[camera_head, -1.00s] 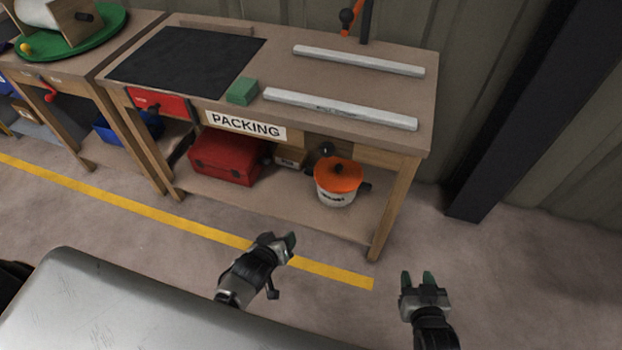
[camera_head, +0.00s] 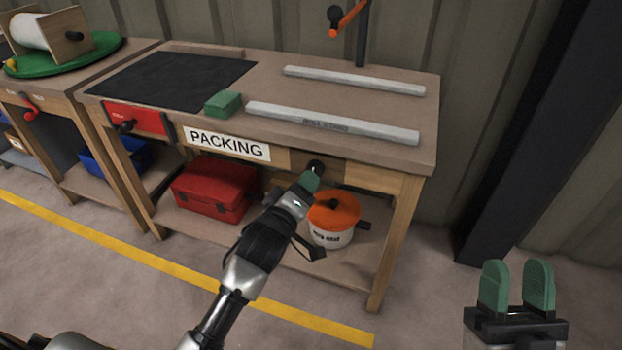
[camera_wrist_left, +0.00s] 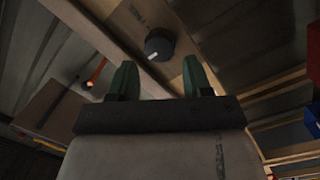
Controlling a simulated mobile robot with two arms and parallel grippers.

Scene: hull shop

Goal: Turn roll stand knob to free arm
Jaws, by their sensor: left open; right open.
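The black roll stand knob (camera_head: 316,166) is on the front of the packing bench, below the tabletop. In the left wrist view the knob (camera_wrist_left: 160,45) has a white mark and shows beyond and between my fingertips. My left gripper (camera_head: 309,181) is open just in front of the knob, partly overlapping it in the head view; contact cannot be told. The roll stand (camera_head: 335,123) shows as two pale bars on the bench top. An orange arm (camera_head: 349,19) with a black ball end joins a dark post at the back. My right gripper (camera_head: 517,284) is open and empty at the lower right.
An orange-lidded pot (camera_head: 333,222) and a red toolbox (camera_head: 214,188) stand on the shelf below the knob. A green block (camera_head: 223,103) and a dark mat (camera_head: 172,79) lie on the bench top. A dark pillar (camera_head: 525,130) stands right of the bench.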

